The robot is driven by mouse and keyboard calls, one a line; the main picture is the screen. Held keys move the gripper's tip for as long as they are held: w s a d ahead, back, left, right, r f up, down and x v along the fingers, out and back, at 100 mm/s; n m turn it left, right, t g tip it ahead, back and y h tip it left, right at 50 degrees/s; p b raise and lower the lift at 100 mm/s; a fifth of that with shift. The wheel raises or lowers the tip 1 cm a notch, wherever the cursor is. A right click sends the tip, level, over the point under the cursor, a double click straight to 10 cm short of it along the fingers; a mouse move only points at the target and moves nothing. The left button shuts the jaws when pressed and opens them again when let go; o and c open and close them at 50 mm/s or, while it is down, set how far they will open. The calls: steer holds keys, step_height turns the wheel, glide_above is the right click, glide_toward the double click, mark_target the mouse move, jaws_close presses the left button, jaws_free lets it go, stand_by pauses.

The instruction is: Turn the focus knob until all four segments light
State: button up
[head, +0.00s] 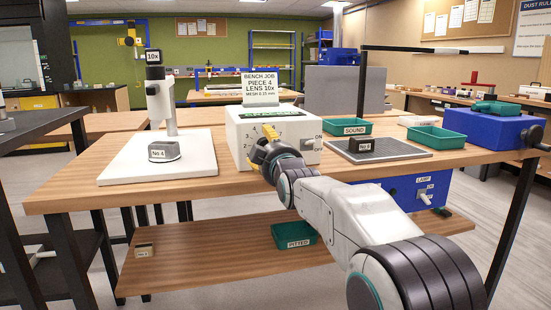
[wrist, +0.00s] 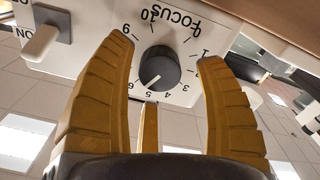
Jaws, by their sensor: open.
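The white control box (head: 236,128) stands on the bench, with a dark strip with green areas (head: 262,126) on its top; I cannot count lit segments. The dark round focus knob (wrist: 159,68) is in the wrist view, which shows the box upside down. Its white mark points to about 5 to 6 on the numbered dial. My gripper (wrist: 158,60) is open, with one yellow finger on each side of the knob and visible gaps to it. In the head view my gripper (head: 264,148) is at the box's front and hides the knob.
A white lever switch (wrist: 42,40) marked ON and OFF is beside the dial. A microscope-like stand (head: 158,95) on a white base is left of the box. A grey mat (head: 400,152) and green trays (head: 437,138) are to the right.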

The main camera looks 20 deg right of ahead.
steer(key=s, duration=1)
steer(key=shift+s, duration=0.35)
stand_by(1.3)
